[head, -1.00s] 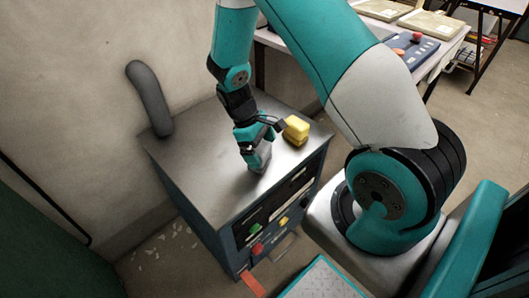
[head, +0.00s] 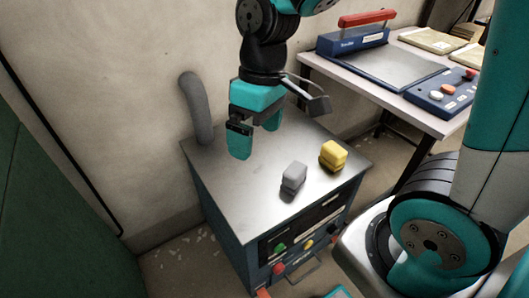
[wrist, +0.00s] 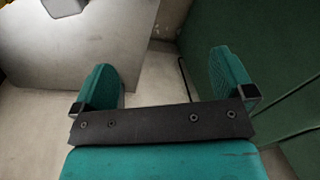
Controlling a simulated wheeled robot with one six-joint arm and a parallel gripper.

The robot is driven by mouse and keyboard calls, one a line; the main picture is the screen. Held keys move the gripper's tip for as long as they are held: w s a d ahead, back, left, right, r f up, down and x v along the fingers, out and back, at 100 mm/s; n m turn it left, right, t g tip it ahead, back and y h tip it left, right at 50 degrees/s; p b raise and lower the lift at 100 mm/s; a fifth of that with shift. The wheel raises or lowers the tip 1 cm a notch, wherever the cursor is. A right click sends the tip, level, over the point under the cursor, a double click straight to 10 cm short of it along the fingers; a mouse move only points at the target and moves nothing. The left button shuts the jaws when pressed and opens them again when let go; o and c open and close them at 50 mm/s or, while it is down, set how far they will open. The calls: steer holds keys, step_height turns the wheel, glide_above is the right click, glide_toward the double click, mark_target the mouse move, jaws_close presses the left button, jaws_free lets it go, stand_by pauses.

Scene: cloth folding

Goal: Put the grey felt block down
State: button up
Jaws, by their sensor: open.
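The grey felt block (head: 293,177) sits on the metal top of the cabinet (head: 240,185), near its front edge. It stands apart from my gripper. My gripper (head: 255,146) is open and empty, raised above the cabinet top, to the left of and behind the block in the head view. In the wrist view my two teal fingers are wide apart with nothing between them (wrist: 164,85). A grey block (wrist: 64,5) is partly cut off at the top left of that view.
A yellow block (head: 333,154) lies on the cabinet top, to the right of the grey block. A grey curved pipe (head: 196,108) rises at the back left. A table (head: 440,126) with a red-handled device (head: 353,38) and a button panel (head: 443,93) stands at the right. The cabinet top's left part is clear.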

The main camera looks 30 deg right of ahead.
steer(key=s+a+r+y, duration=0.1)
steer(key=s+a+r, duration=0.1)
steer(key=s, duration=0.3)
steer(key=s+a+r+n+y, duration=0.1)
steer(key=s+a+r, duration=0.1)
steer(key=s, duration=0.3)
steer(key=shift+a+r+t, duration=0.4)
steer(key=shift+a, duration=0.05)
step_height(320, 180, up, 14)
steer(key=p, duration=1.3)
steer(key=shift+f+p, duration=0.15)
steer(key=shift+p, duration=0.25)
